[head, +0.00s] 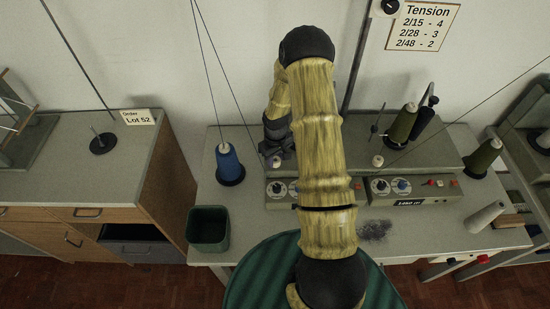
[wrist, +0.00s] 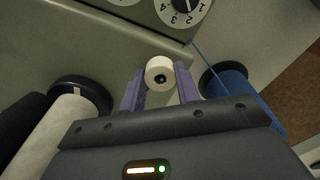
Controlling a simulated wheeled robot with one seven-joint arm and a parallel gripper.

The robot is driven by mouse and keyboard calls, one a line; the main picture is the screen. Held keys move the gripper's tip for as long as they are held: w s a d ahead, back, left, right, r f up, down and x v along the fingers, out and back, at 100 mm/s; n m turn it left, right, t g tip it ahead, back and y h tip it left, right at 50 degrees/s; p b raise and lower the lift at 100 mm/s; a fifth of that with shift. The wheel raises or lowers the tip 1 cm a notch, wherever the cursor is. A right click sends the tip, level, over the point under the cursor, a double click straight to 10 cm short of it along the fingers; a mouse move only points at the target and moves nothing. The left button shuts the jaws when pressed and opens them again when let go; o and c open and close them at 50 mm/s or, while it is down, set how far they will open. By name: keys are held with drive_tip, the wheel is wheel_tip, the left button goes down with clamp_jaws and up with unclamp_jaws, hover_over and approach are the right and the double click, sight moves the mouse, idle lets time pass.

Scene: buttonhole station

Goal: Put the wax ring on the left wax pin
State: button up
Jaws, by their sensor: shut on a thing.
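The wax ring (wrist: 159,71) is a small cream ring with a dark hole. In the wrist view it sits between the two purple fingers of my gripper (wrist: 160,88), which is shut on it. In the head view my gripper (head: 277,160) is above the left end of the grey machine, between the blue cone and my arm, with the ring (head: 276,162) a small pale spot at its tips. I cannot make out the left wax pin; my gripper or arm may hide it. A similar cream piece (head: 377,160) sits at the right unit.
The blue thread cone (head: 229,165) stands close left of my gripper; it also shows in the wrist view (wrist: 234,86). Dial panels (head: 411,189) run along the machine front. Olive cones (head: 402,124) stand right. A green bin (head: 208,229) is at the front left. Threads slant down overhead.

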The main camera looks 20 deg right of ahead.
drive_tip(key=shift+a+f, duration=0.1)
drive_tip(key=shift+f, duration=0.25)
drive_tip(key=o, duration=1)
drive_tip(key=shift+w+r, duration=0.1)
drive_tip(key=shift+r, duration=0.05)
wheel_tip(320, 180, up, 17)
drive_tip(key=b, duration=0.3)
drive_tip(key=shift+r, duration=0.1)
idle(0.5)
drive_tip(key=s+a+r+m+t, duration=0.1)
drive_tip(key=s+a, duration=0.2)
drive_tip(key=s, duration=0.2)
drive_tip(key=s+a+r, duration=0.2)
drive_tip(key=s+a, duration=0.2)
drive_tip(key=s, duration=0.2)
drive_tip(key=s+a+r+m+t, duration=0.1)
drive_tip(key=s+a+r, duration=0.1)
drive_tip(key=s, duration=0.4)
drive_tip(key=shift+s+a+r+m+t, duration=0.1)
drive_tip(key=shift+a+m+t, duration=0.05)
drive_tip(key=shift+a, duration=0.25)
drive_tip(key=shift+s+a+r+m+t, duration=0.1)
drive_tip(key=shift+a+m+t, duration=0.05)
drive_tip(key=shift+a, duration=0.2)
